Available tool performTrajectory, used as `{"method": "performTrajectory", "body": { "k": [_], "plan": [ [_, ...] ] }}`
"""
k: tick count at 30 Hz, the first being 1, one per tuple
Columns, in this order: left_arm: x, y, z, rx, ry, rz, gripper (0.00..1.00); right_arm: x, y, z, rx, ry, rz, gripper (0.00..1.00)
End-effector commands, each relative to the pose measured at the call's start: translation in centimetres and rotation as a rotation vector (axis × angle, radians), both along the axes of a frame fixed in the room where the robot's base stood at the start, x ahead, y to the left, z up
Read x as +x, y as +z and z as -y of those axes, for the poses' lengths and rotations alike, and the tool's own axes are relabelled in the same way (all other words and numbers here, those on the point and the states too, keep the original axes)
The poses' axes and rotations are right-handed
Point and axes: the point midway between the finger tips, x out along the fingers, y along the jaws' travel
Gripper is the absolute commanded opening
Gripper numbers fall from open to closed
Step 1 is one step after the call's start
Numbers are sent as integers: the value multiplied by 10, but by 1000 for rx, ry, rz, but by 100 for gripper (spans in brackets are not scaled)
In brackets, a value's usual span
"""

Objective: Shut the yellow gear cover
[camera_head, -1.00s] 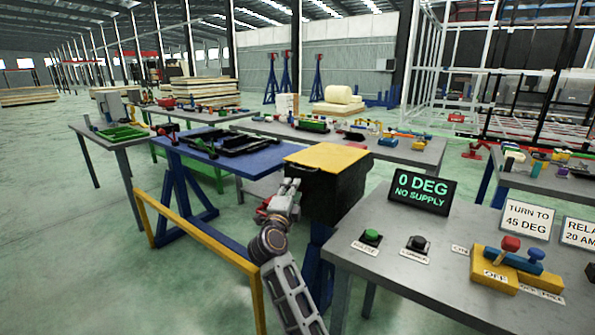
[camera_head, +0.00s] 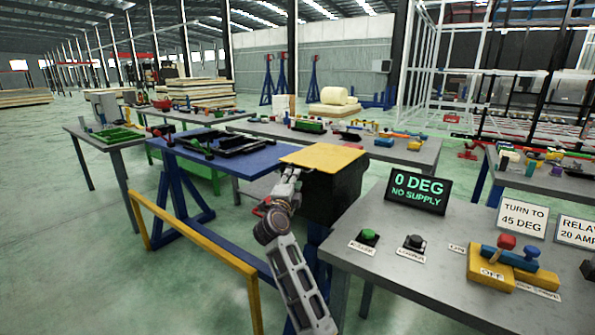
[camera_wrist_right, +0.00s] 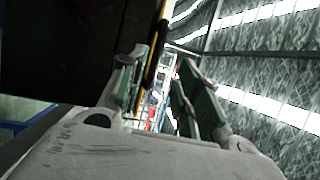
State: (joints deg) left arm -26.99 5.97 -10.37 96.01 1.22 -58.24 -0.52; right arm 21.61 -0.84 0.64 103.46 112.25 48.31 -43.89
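The yellow gear cover (camera_head: 324,156) lies on top of a black box (camera_head: 336,193), looking roughly flat in the head view. I cannot tell whether it is fully down. My right gripper (camera_head: 291,171) is at the box's left side, with its fingertips just under the cover's left edge. In the right wrist view my right gripper (camera_wrist_right: 160,88) has its two fingers apart with a gap between them. A thin yellow edge, apparently the cover (camera_wrist_right: 163,38), shows beyond the left finger, beside the dark box (camera_wrist_right: 70,50). Contact is unclear. My left gripper is out of view.
A blue table (camera_head: 262,163) with black parts stands behind and left of the box. A yellow rail (camera_head: 195,243) runs low at the left. A grey table (camera_head: 400,275) with buttons, a yellow-and-blue switch (camera_head: 510,268) and a sign reading 0 DEG NO SUPPLY (camera_head: 419,192) is at the right.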

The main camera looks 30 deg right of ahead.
Motion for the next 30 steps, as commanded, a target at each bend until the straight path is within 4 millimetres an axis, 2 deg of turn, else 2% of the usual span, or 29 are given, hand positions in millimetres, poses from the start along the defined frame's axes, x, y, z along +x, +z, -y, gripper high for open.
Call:
{"method": "performTrajectory", "body": {
  "k": [7,18,30],
  "plan": [
    [-6,6,3,-3,-1,-17,47,19,4,20,0,-2,0,33],
    [4,26,8,-10,-3,-12,47,45,9,46,-1,-1,1,33],
    [-1,34,10,-15,-4,-20,47,54,10,54,1,-1,-1,33]
  ]
}}
